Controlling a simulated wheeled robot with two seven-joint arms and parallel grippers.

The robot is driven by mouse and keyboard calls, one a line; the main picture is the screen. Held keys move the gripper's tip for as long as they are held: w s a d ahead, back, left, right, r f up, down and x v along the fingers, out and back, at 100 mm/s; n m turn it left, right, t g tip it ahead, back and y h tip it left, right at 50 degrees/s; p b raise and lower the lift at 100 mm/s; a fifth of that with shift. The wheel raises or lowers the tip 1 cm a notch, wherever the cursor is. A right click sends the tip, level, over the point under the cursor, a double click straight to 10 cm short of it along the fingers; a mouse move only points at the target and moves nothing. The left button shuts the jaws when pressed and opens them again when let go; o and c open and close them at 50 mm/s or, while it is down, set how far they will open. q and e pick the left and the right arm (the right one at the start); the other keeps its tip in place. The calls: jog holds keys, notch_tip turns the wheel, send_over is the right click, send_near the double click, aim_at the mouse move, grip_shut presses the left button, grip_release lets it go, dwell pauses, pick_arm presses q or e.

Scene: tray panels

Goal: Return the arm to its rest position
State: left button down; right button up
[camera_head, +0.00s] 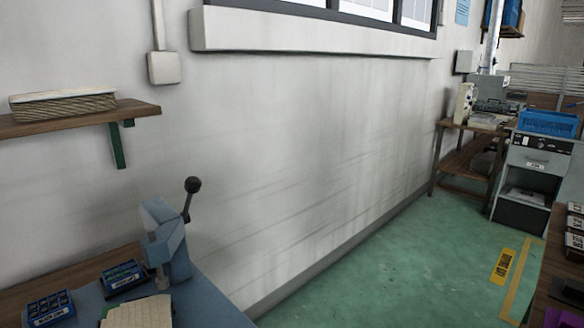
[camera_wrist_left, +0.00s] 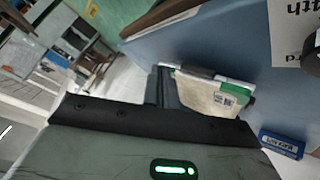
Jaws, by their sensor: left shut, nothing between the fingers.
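My left gripper (camera_wrist_left: 167,88) shows in the left wrist view, its dark fingers together in front of its wide body with a green light. It is shut and holds nothing. Behind and beside the fingers is a beige item with a white and green edge and a small printed label (camera_wrist_left: 222,99), on a blue surface (camera_wrist_left: 205,45). I cannot tell whether the fingers touch it. Neither arm shows in the head view, and my right gripper is in no view.
In the head view, a blue-grey lever press (camera_head: 170,245) and blue labelled bins (camera_head: 122,277) stand on a workbench at lower left. A wooden shelf (camera_head: 75,119) juts from the wall above. Green floor (camera_head: 405,265) lies open at right, before a grey cabinet (camera_head: 535,165).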

pick_arm(q)
jog(key=s+d+f+m+g+y, duration=0.2)
jog(key=s+d+f+g+y, duration=0.25)
jog(key=s+f, duration=0.55)
jog(key=w+d+f+t+h+b, duration=0.2)
jog(key=w+d+f+t+h, duration=0.1)
jog(key=d+t, duration=0.3)
jog(key=shift+w+d+f+t, duration=0.3)
jog(key=shift+w+f+t, duration=0.05)
jog(key=shift+w+t, duration=0.3)
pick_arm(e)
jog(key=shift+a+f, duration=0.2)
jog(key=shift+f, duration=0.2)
pick_arm(q)
jog(key=shift+h, duration=0.25)
